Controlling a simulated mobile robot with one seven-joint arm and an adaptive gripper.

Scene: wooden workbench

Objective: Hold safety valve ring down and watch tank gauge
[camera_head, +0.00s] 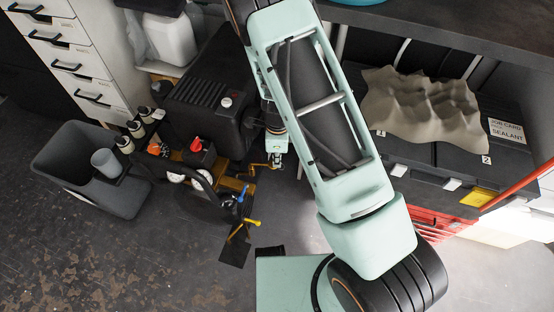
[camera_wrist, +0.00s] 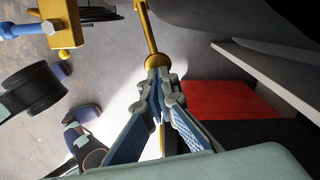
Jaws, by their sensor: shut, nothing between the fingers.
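My gripper (camera_head: 277,161) is shut, pointing down beside the right side of the black compressor (camera_head: 207,92). In the wrist view my gripper (camera_wrist: 158,76) has its fingertips together at the rounded end of a brass rod (camera_wrist: 150,35). I cannot tell whether they touch it or whether this end is the safety valve ring. In the head view a thin brass line (camera_head: 262,165) runs from the yellow manifold to the fingertips.
A red knob (camera_head: 196,144), a blue handle (camera_head: 243,193) and a yellow handle (camera_head: 238,231) are near the compressor's front. A grey bin (camera_head: 60,165) stands left. Black cases (camera_head: 420,165) under the bench lie right. Bare floor (camera_head: 150,260) is in front.

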